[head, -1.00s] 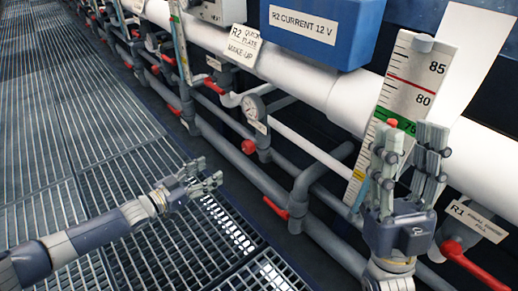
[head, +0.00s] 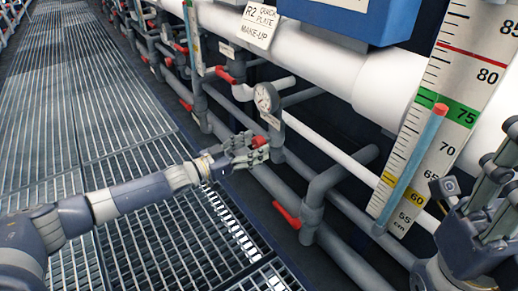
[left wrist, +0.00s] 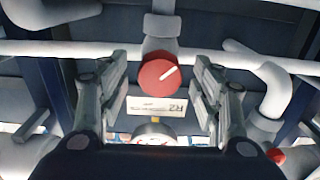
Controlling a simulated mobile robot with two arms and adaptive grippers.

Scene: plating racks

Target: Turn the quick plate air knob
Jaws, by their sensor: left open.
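The round red knob (left wrist: 160,74) with a white line across its face sits in the middle of the left wrist view, on a grey fitting. In the head view the knob (head: 260,141) shows partly behind my left fingers. My left gripper (head: 246,149) is open, with its fingers on either side of the knob in the left wrist view; I cannot tell whether they touch it. A white R2 label (left wrist: 155,106) and a round gauge (left wrist: 150,131) show below the knob there. My right gripper (head: 478,165) looks open and empty, partly cut off at the right edge.
A thick white pipe (head: 320,68) and grey pipes run along the rack. A red-handled valve (head: 287,215) sits on a nearer pipe. A tall level scale (head: 440,120) stands before my right gripper. The grated walkway (head: 90,125) at left is clear.

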